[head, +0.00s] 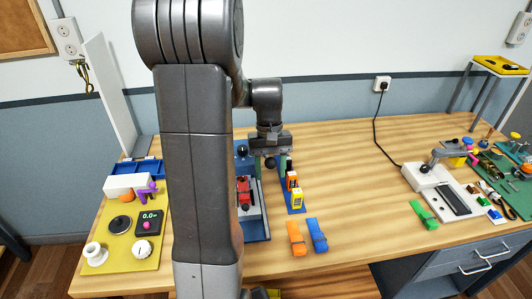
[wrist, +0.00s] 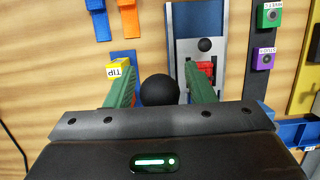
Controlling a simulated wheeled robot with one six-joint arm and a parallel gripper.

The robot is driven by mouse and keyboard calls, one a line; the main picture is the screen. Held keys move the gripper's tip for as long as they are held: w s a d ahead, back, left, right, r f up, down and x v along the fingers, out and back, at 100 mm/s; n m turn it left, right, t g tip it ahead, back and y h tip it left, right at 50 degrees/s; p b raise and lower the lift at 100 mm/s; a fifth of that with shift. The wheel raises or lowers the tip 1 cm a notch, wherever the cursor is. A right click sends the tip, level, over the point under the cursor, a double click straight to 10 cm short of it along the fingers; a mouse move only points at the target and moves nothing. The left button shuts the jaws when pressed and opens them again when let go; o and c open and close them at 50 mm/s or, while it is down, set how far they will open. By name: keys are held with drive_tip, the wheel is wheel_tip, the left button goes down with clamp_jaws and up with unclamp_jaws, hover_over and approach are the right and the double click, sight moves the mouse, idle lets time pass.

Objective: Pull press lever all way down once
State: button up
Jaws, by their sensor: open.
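The press, with a blue base (head: 259,229), a grey plate and a red part (head: 243,191), stands on the bench, partly hidden behind my arm. In the wrist view its blue frame (wrist: 171,35) and red part (wrist: 205,68) show behind the right finger. My gripper (head: 272,165) points down beside the press and is open. A large black ball knob (wrist: 160,90) sits between its green fingers, apart from both as far as I can see. A smaller black ball (wrist: 205,45) shows over the press plate. The lever's rod is hidden.
A blue strip (head: 295,208) with orange and yellow blocks stands right of the press. Orange (head: 296,238) and blue (head: 317,235) clips lie in front. A yellow mat (head: 127,236) is at left.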

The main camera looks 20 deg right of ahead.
drive_tip(key=shift+p+v, duration=2.5)
drive_tip(key=shift+v, duration=0.85)
drive_tip(key=shift+f, duration=0.15)
drive_tip(key=b+x, duration=0.6)
drive_tip(key=shift+s+f, duration=0.1)
drive_tip(key=shift+f, duration=0.3)
drive_tip(key=shift+s+f+b, duration=0.35)
drive_tip(key=shift+f+b, duration=0.35)
drive_tip(key=shift+s+a, duration=0.1)
drive_tip(key=shift+a, duration=0.05)
